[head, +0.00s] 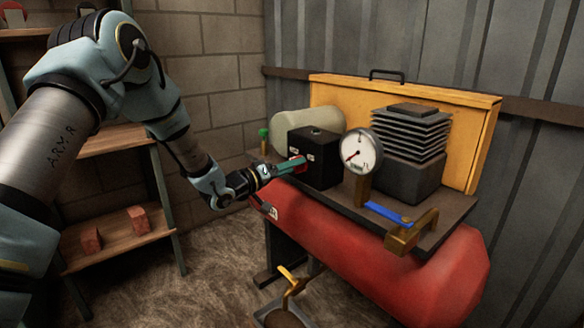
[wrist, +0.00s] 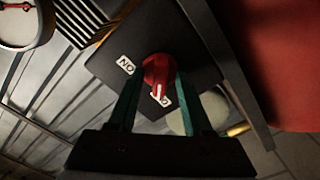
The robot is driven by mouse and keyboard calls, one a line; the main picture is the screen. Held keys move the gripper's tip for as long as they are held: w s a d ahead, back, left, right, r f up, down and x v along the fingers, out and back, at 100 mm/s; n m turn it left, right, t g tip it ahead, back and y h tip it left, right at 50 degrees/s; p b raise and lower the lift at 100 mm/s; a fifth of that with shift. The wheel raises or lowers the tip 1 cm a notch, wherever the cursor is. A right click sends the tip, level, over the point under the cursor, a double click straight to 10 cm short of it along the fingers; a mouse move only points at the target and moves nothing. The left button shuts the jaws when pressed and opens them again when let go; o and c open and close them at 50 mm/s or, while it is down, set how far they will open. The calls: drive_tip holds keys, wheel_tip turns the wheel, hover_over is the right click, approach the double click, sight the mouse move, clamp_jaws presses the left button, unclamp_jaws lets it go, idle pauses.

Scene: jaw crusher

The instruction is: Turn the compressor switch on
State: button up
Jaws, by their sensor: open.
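The compressor switch is a red knob (wrist: 157,70) on the face of a black box (head: 322,170). In the wrist view the box face carries a white ON label (wrist: 125,64), seen upside down. A second white label is partly hidden beyond the knob. A white mark on the knob points toward that second label, away from ON. My gripper (head: 294,165) is at the box's left face in the head view. Its two green fingers (wrist: 161,78) are open, one on each side of the knob. I cannot tell whether they touch it.
A pressure gauge (head: 361,152), a finned block (head: 409,140) and a blue-handled valve (head: 388,213) stand right of the box. The red tank (head: 350,245) is below. A wooden shelf (head: 118,238) with red blocks stands left.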

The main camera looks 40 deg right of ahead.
clamp_jaws()
idle(0.3)
idle(0.3)
